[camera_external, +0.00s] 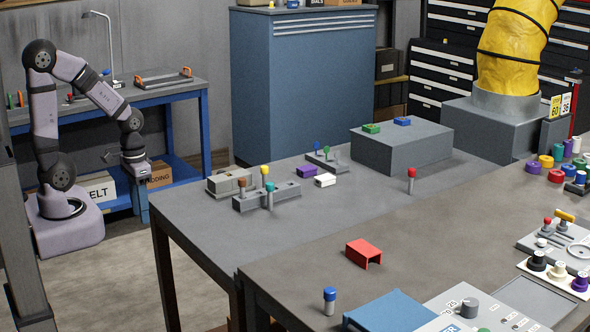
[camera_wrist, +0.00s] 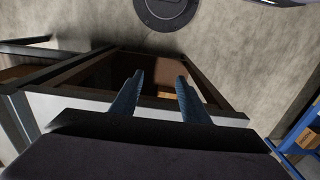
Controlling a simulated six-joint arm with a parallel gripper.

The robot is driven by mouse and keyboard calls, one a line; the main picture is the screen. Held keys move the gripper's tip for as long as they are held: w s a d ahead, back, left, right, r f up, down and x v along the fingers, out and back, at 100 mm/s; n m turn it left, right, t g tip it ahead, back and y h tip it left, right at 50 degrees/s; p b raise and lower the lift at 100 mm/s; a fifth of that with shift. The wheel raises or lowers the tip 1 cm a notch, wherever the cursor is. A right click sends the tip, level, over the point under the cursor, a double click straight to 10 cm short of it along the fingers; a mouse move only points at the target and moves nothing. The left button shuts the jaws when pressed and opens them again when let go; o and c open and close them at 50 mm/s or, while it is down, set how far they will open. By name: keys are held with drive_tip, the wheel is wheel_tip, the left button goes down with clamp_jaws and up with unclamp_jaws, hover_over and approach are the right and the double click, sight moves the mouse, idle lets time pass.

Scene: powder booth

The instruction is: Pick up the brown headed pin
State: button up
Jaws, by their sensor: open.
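The brown headed pin (camera_external: 242,185) stands upright in a grey block (camera_external: 252,202) on the grey table, in the outside view. A yellow headed pin (camera_external: 264,171) stands at the block's back, and a teal headed pin (camera_external: 270,190) is at its front right. My gripper (camera_external: 139,180) hangs pointing down left of the table, well apart from the pin. In the wrist view its two blue fingers (camera_wrist: 159,82) are apart with nothing between them. The pin is not seen in the wrist view.
A beige block (camera_external: 229,183) sits behind the pin block. A red headed pin (camera_external: 411,176) stands farther right. A blue workbench (camera_external: 175,92) is behind my arm. The table's front left is clear.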

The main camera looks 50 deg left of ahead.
drive_tip(key=shift+r, duration=0.15)
wheel_tip(320, 180, up, 5)
drive_tip(key=w+d+f+n+g+h, duration=0.2)
drive_tip(key=w+d+n+h, duration=0.1)
drive_tip(key=d+n+h, duration=0.4)
drive_tip(key=r+n+t+h+b, duration=0.15)
drive_tip(key=n+t+h, duration=0.45)
drive_tip(key=n+t, duration=1.15)
hover_over(243, 192)
drive_tip(key=s+a, duration=0.2)
drive_tip(key=a, duration=0.2)
drive_tip(key=n+g, duration=0.3)
drive_tip(key=shift+m, duration=0.25)
drive_tip(key=f, duration=0.3)
drive_tip(key=d+f, duration=0.1)
drive_tip(key=f, duration=0.1)
drive_tip(key=shift+s, duration=0.1)
drive_tip(key=shift+r+p+x, duration=0.1)
drive_tip(key=shift+p+x, duration=0.55)
drive_tip(key=shift+x, duration=0.8)
drive_tip(key=shift+r+p+x, duration=0.15)
drive_tip(key=shift+p+x, duration=0.5)
drive_tip(key=shift+x, duration=0.8)
drive_tip(key=shift+w+d+f, duration=0.15)
drive_tip(key=shift+w+d, duration=0.3)
drive_tip(key=shift+w, duration=0.2)
